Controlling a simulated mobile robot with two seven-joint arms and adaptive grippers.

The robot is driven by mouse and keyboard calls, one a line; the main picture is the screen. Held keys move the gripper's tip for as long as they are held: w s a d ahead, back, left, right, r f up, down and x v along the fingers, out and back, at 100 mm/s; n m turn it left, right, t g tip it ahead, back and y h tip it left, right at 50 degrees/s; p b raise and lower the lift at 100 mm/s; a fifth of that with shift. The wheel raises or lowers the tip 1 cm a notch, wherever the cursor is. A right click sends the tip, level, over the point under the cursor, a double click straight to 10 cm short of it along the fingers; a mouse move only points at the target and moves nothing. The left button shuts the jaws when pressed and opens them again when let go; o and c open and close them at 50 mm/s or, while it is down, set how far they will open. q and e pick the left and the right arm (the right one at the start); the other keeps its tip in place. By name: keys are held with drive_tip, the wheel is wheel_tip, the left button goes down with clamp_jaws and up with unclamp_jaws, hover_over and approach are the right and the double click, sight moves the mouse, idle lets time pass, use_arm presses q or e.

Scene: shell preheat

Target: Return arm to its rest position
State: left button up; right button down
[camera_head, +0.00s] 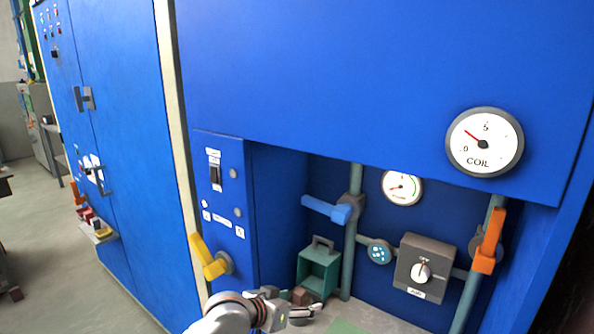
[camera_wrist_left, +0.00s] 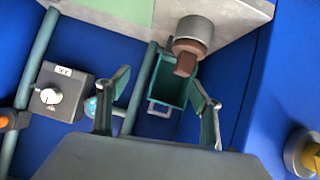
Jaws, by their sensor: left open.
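My left gripper (camera_head: 300,309) is at the bottom centre of the head view, low in front of the recess in the blue cabinet. In the left wrist view its two fingers (camera_wrist_left: 161,82) stand wide apart, with nothing between their tips touching them. Beyond them is a green open box with a handle (camera_wrist_left: 167,92); the box also shows in the head view (camera_head: 319,268). A brown block (camera_wrist_left: 186,63) shows at the box, next to a grey cylinder (camera_wrist_left: 194,35). Whether the block is inside the box or in front of it, I cannot tell. My right gripper is not in view.
A yellow handle (camera_head: 207,258) juts out left of the recess. Inside are a blue valve handle (camera_head: 327,208), a grey knob box (camera_head: 424,268), pipes and an orange handle (camera_head: 489,242). Gauges sit above. Open floor (camera_head: 40,235) lies at the left.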

use_arm(q)
drive_tip(key=s+a+f+n+t+y, duration=0.1)
drive_tip(key=s+a+f, duration=0.4)
drive_tip(key=s+f, duration=0.25)
drive_tip(key=s+a+f+n+t+y, duration=0.1)
drive_tip(key=s+a+f, duration=0.3)
drive_tip(key=s+f, duration=0.35)
drive_tip(key=s+a+f+y, duration=0.1)
drive_tip(key=s+a+f, duration=0.1)
drive_tip(key=s+a, duration=0.3)
drive_tip(key=s+a+f+y, duration=0.1)
drive_tip(key=s+a+f, duration=0.1)
drive_tip(key=s+a, duration=0.4)
drive_tip(key=s, duration=0.5)
drive_tip(key=shift+s+a+f+y, duration=0.2)
drive_tip(key=shift+s+a+y, duration=0.05)
drive_tip(key=shift+s+y, duration=0.1)
